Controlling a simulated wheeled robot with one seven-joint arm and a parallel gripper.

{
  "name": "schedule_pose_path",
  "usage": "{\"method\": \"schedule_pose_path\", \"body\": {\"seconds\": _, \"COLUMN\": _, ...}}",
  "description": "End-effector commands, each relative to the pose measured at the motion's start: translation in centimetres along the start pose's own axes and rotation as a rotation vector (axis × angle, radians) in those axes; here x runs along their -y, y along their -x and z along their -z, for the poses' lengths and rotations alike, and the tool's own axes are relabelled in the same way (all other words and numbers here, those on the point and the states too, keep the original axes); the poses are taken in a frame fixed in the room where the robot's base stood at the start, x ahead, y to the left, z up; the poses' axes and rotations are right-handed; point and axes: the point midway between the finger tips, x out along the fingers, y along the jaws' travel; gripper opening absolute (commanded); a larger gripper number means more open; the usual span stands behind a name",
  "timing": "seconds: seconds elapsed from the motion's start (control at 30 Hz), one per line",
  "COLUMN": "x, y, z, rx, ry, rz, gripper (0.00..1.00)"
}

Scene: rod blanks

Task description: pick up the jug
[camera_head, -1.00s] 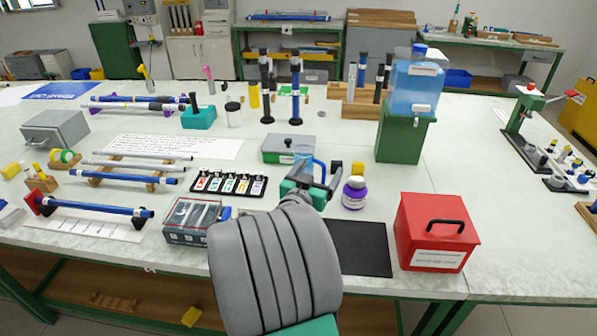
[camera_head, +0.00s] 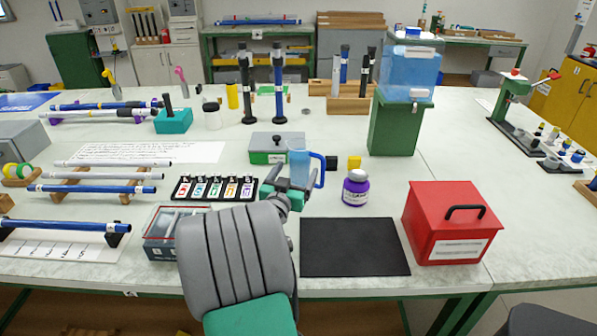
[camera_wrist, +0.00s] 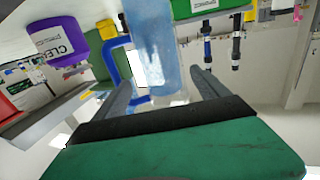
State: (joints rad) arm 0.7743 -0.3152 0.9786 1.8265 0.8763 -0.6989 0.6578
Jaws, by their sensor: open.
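The jug (camera_head: 299,168) is translucent light blue with a dark blue handle (camera_head: 319,170) on its right side. It stands upright on the table just beyond my gripper (camera_head: 287,186) in the head view, and my arm hides its lower part. In the wrist view the jug (camera_wrist: 157,45) lies ahead between the lines of the two fingers, with its handle (camera_wrist: 112,62) to the left. My gripper (camera_wrist: 160,85) is open and empty there. I cannot tell exactly how far the fingertips are from the jug.
A grey-green box (camera_head: 277,147) is close behind the jug. A label rack (camera_head: 212,188) lies left. A black mat (camera_head: 354,247) and a red box (camera_head: 453,224) are at front right.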

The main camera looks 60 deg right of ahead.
Motion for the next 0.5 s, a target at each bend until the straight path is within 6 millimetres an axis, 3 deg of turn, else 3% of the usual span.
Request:
{"method": "schedule_pose_path", "body": {"seconds": 0.2, "x": 0.3, "y": -3.5, "z": 0.1, "rx": 0.001, "ry": 0.001, "rz": -0.001, "gripper": 0.84}}
{"method": "schedule_pose_path", "body": {"seconds": 0.43, "x": 0.5, "y": -3.7, "z": 0.0, "rx": 0.0, "ry": 0.001, "rz": 0.004, "gripper": 0.84}}
{"method": "schedule_pose_path", "body": {"seconds": 0.5, "x": 0.6, "y": -3.6, "z": 0.0, "rx": 0.0, "ry": 0.001, "rz": 0.004, "gripper": 0.78}}
